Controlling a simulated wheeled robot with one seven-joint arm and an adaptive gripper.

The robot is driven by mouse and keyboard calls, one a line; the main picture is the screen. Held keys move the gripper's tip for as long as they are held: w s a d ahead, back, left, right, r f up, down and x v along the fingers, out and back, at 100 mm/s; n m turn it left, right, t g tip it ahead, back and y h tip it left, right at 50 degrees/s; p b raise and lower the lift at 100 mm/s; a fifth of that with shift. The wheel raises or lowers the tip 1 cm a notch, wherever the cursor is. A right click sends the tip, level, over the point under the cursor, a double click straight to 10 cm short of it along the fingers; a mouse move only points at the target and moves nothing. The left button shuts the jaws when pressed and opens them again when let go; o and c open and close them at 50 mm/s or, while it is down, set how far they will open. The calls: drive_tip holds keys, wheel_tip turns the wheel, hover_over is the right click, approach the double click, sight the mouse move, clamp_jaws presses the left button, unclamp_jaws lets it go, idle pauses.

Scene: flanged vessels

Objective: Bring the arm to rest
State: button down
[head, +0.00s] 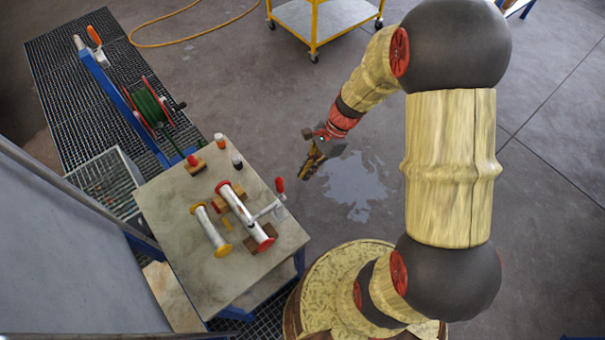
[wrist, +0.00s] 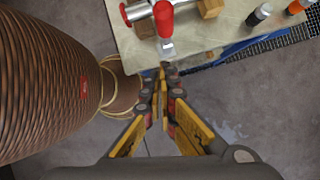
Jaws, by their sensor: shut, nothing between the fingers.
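My gripper (head: 311,163) hangs at the end of my arm, in the air to the right of the work table (head: 178,254). In the wrist view my gripper (wrist: 164,78) shows its yellow and black fingers closed together with nothing between them. In that view the tips overlap the near edge of the table (wrist: 190,30), but in the head view they are apart from it, over open floor. My arm is bent, with its elbow raised at the upper right of the head view.
On the table lie a red-flanged vessel (head: 246,216) with a red-handled lever (head: 279,186) and a yellow-flanged vessel (head: 211,231). Small bottles (head: 237,161) stand at its far edge. A hose reel (head: 149,107) stands behind. A yellow cart (head: 314,22) is at the back. The floor between is clear, with a puddle (head: 355,185).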

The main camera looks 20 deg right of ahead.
wheel_tip(320, 180, up, 10)
drive_tip(key=d, duration=0.2)
drive_tip(key=shift+f+p, duration=0.25)
drive_tip(key=shift+p, duration=0.1)
drive_tip(key=shift+w, duration=0.15)
drive_tip(key=s+a+r+n+t+h+b, duration=0.1)
drive_tip(key=s+r+n+t+h+b, duration=0.4)
drive_tip(key=s+n+b, duration=0.7)
wheel_tip(320, 180, up, 3)
drive_tip(key=n+t, duration=0.1)
drive_tip(key=n, duration=0.4)
drive_tip(key=shift+a+f+t+b, duration=0.15)
drive_tip(key=shift+a+t+b, duration=0.15)
drive_tip(key=shift+a+b, duration=0.05)
